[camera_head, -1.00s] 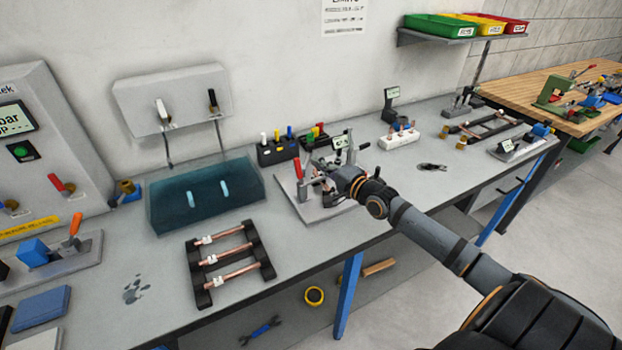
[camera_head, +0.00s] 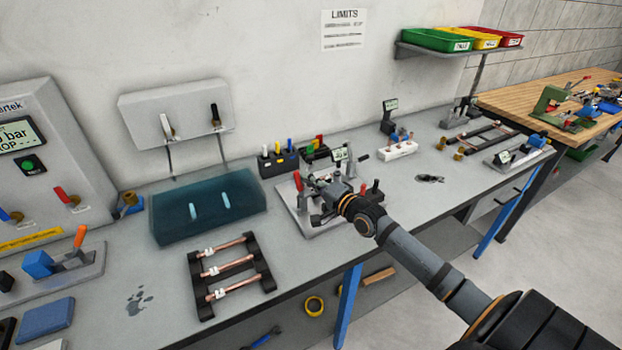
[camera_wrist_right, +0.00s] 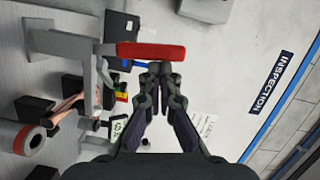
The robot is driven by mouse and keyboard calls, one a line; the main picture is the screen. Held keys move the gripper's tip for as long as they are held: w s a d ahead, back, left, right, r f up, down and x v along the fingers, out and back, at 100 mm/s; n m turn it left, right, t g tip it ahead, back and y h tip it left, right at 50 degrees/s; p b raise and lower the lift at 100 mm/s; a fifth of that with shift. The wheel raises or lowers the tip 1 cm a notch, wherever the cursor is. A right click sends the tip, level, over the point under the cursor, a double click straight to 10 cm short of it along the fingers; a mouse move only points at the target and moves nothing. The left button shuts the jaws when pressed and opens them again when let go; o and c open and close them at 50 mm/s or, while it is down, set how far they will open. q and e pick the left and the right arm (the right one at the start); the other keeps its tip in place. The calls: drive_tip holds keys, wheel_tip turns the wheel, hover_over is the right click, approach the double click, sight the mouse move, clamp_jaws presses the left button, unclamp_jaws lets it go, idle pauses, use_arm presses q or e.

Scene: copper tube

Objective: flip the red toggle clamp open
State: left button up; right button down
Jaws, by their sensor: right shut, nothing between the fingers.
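The toggle clamp with its red handle (camera_head: 297,182) stands on the left part of a grey fixture plate (camera_head: 300,224) in the head view. The handle stands upright there. My right gripper (camera_head: 318,187) is just right of the handle, over the plate. In the right wrist view the red handle (camera_wrist_right: 151,50) lies across the picture just beyond my right gripper's closed fingertips (camera_wrist_right: 159,68). The fingers are shut with nothing between them; I cannot tell whether the tips touch the handle. My arm hides part of the fixture. My left gripper is not in view.
A rack with copper tubes (camera_head: 231,242) lies front left of the fixture. A teal translucent tray (camera_head: 165,230) is behind it. A black block with coloured handles (camera_head: 278,167) and a white block (camera_head: 398,150) stand behind.

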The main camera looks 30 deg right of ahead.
drive_tip(key=shift+a, duration=0.1)
drive_tip(key=a+n+p, duration=0.2)
drive_tip(key=p, duration=0.1)
drive_tip(key=shift+r+n+h, duration=0.3)
drive_tip(key=shift+h, duration=0.1)
drive_tip(key=a+f+n+g+h+p, duration=0.1)
drive_tip(key=a+f+n+h+p, duration=0.1)
drive_tip(key=a+f+n, duration=0.3)
drive_tip(key=shift+w+a+n+g+h+p, duration=0.35)
drive_tip(key=shift+a+n+p, duration=0.45)
drive_tip(key=shift+n, duration=1)
drive_tip(key=shift+s+f, duration=0.15)
drive_tip(key=shift+f, duration=0.05)
